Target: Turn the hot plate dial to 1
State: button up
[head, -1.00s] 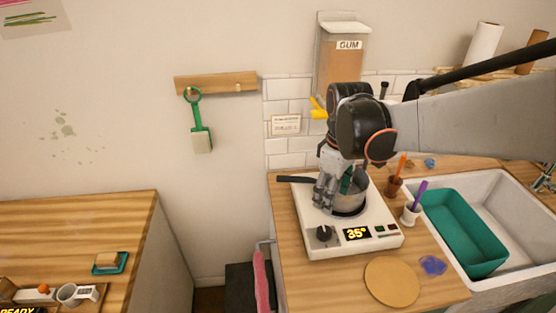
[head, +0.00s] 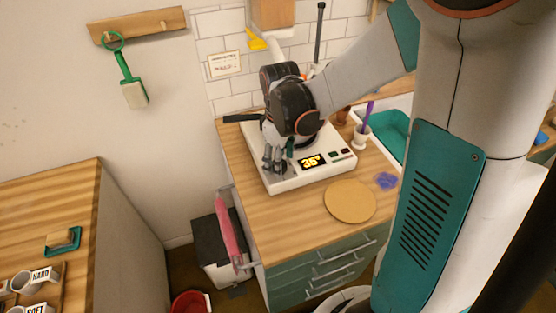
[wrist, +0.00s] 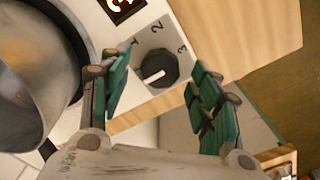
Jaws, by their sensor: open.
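The white hot plate (head: 330,170) stands on the wooden counter, and its display (head: 312,161) reads 35°. Its dark round dial (wrist: 157,68) shows in the wrist view, with 1, 2 and 3 printed around one side. The dial's white mark lies toward the lower left in that view, away from these numbers. My gripper (wrist: 162,75) is open, with one green-padded finger on each side of the dial; contact cannot be told. In the head view my gripper (head: 275,160) is at the hot plate's front left corner, partly covering the dial.
A metal pot (wrist: 35,85) sits on the hot plate close beside my left finger; its dark handle (head: 242,118) points left. A round wooden board (head: 350,201), a purple blot (head: 386,180) and a white cup (head: 360,137) are to the right. The counter's front is mostly clear.

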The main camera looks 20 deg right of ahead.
jog(key=shift+f, duration=0.45)
jog(key=c, duration=1.1)
jog(key=shift+m, duration=0.4)
jog(key=m, duration=0.4)
jog(key=shift+m+b, duration=0.35)
jog(key=shift+m, duration=0.05)
jog(key=m, duration=0.6)
